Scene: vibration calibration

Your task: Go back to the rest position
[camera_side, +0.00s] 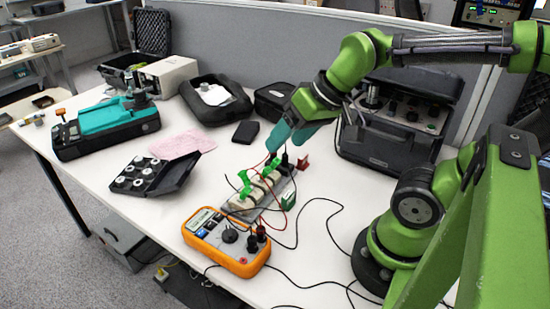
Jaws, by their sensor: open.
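My gripper (290,135) hangs at the end of my green arm, above the far end of a small board (250,213) with wires. Its two teal fingers point down and to the left. The fingers are open, and I see nothing between them. Green clips (245,190) stand on pale blocks on the board, just below and to the left of the fingers. I cannot tell whether the fingertips touch anything there.
An orange meter (226,240) lies in front of the board, with red and black leads around it. An open black case of weights (150,177) and a teal device (105,125) lie left. A dark calibrator case (395,125) stands behind my arm. The white table's front left is clear.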

